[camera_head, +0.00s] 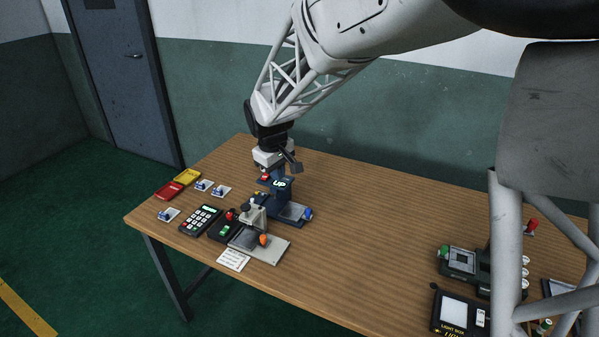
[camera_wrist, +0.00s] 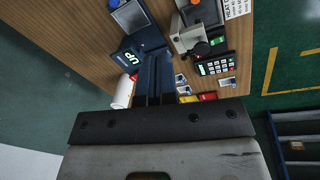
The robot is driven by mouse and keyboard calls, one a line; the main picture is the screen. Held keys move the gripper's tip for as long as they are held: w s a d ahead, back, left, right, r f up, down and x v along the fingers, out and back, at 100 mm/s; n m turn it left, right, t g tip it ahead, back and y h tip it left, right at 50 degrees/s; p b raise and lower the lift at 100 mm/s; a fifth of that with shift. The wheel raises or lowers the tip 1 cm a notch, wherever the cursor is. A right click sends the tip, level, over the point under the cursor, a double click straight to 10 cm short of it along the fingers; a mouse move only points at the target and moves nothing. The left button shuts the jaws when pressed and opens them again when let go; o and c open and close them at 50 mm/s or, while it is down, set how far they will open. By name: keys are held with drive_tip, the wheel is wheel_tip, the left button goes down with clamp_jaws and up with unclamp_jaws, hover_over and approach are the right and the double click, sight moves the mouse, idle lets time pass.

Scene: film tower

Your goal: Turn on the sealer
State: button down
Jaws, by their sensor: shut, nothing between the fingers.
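A grey device with a lever (camera_head: 253,216) and a flat plate stands near the table's front left edge. It also shows in the wrist view (camera_wrist: 188,38). A black box with a green switch and a red knob (camera_head: 224,229) adjoins it. A card (camera_head: 234,260) lies in front; its wrist-view lettering is only partly legible. I cannot tell for certain which device is the sealer. Behind stands a blue device with a lit green display (camera_head: 281,185), also in the wrist view (camera_wrist: 137,54). My gripper (camera_head: 266,174) is shut and empty, pointing down beside the blue device's display. Its fingers (camera_wrist: 155,72) partly hide that device.
A keypad (camera_head: 200,219) lies left of the black box. A red tray (camera_head: 169,190), a yellow tray (camera_head: 187,177) and small blue-and-white items are at the left. A light box (camera_head: 458,313) and a dark green device (camera_head: 462,262) stand at the right. The table's middle is clear.

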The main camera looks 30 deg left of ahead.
sight(227, 227)
drive_tip(key=s+a+f+n, duration=0.1)
drive_tip(key=s+a+f, duration=0.2)
drive_tip(key=a, duration=0.6)
drive_tip(key=s+a+f+n, duration=0.2)
drive_tip(key=a+f, duration=0.4)
drive_tip(key=a, duration=0.3)
drive_tip(key=shift+s+n, duration=0.3)
drive_tip(key=shift+s, duration=0.2)
drive_tip(key=shift+f, duration=0.1)
drive_tip(key=shift+w+f, duration=0.3)
drive_tip(key=shift+f, duration=2)
drive_tip(key=shift+w+f, duration=0.35)
drive_tip(key=shift+f, duration=1.9)
drive_tip(key=shift+w+f, duration=0.3)
drive_tip(key=shift+f, duration=2)
drive_tip(key=shift+w+f, duration=0.1)
